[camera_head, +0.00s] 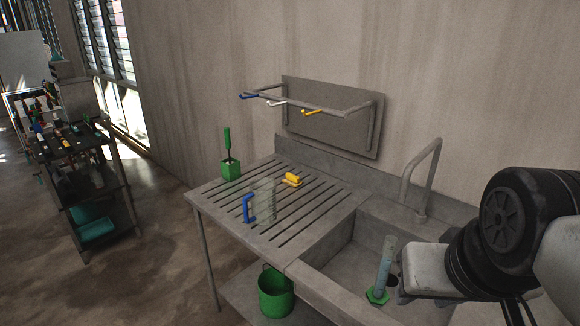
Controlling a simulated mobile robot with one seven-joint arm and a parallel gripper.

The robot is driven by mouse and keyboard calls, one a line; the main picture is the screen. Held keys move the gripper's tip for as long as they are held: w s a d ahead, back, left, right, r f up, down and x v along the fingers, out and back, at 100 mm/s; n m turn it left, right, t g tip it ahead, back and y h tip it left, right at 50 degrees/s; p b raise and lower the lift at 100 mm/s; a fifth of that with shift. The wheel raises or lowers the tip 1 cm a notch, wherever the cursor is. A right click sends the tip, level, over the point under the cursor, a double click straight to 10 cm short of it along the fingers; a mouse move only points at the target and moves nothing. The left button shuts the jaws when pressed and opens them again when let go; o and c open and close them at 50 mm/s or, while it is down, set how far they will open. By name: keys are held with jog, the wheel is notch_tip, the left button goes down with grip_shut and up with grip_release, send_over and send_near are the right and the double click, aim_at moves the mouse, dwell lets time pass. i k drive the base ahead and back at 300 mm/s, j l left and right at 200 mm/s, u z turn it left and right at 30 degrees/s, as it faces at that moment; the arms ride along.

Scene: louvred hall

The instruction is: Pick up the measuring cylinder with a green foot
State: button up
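The measuring cylinder with a green foot (384,269) is in the sink basin. Its clear, bluish tube leans slightly to the right, and its green foot is at the lower end, near the basin floor. The light grey end of my arm, where my gripper (424,270) is, shows just right of the cylinder. In the picture it comes very close to the tube; I cannot tell whether they touch. The fingers cannot be made out, so I cannot tell whether the gripper is open or shut.
The sink (345,265) has a tall tap (421,180) behind it. On the slatted drainboard (300,225) stand a green brush holder (231,170), a yellow brush (292,179) and a clear blue-handled item (249,207). A wall rack (335,107) hangs above; a green bucket (276,293) sits below.

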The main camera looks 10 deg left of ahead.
aim_at(377, 295)
jog(key=l+u, duration=0.1)
jog(key=u, duration=0.3)
jog(key=l+u, duration=0.1)
jog(key=u, duration=0.35)
jog(key=j+z, duration=0.1)
jog(key=z, duration=0.25)
jog(key=k+z, duration=0.15)
jog(key=z, duration=0.15)
jog(key=k+j+z, duration=0.1)
jog(key=z, duration=0.25)
jog(key=i+j+z, duration=0.4)
jog(key=j+z, duration=0.15)
jog(key=i+j+z, duration=0.1)
jog(key=j+z, duration=0.2)
jog(key=j, duration=0.15)
jog(key=k+z, duration=0.1)
jog(key=i+j, duration=0.2)
jog(key=j+z, duration=0.05)
